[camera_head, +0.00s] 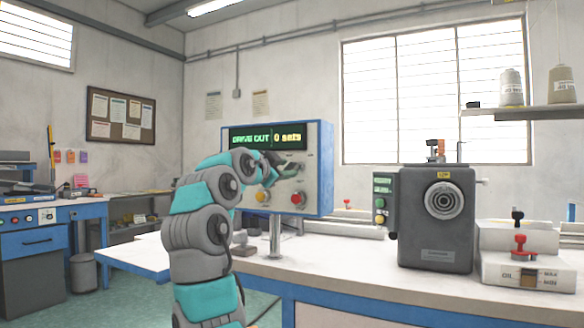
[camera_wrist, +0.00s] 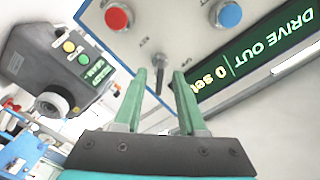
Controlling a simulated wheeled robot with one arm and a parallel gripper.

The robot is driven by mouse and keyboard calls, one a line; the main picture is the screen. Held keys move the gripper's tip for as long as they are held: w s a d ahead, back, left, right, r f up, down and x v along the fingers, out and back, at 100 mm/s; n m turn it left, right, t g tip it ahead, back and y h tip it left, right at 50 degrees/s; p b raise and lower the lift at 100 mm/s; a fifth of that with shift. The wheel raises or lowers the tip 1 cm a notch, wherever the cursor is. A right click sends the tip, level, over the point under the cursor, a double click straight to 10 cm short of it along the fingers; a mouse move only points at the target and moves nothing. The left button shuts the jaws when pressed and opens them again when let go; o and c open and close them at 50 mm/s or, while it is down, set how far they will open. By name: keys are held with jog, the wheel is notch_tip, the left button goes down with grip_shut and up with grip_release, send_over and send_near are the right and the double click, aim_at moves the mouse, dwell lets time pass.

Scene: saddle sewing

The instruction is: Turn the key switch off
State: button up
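A control panel (camera_head: 318,180) with a blue edge stands on a post; its lit display (camera_head: 265,137) reads "DRIVE OUT 0 sets". In the wrist view, my gripper (camera_wrist: 160,78) has its two green fingers apart in front of the panel face. In the head view, my gripper (camera_head: 288,172) is at the panel's right half, and my arm covers part of the face.
A red button (camera_wrist: 118,16) and a blue button (camera_wrist: 229,14) flank the switch in the wrist view. A yellow button (camera_head: 262,196) sits low on the panel.

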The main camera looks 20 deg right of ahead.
aim_at(291, 168)
jog(key=shift+p+x, duration=0.35)
jog(key=shift+x, duration=2.05)
grip_shut()
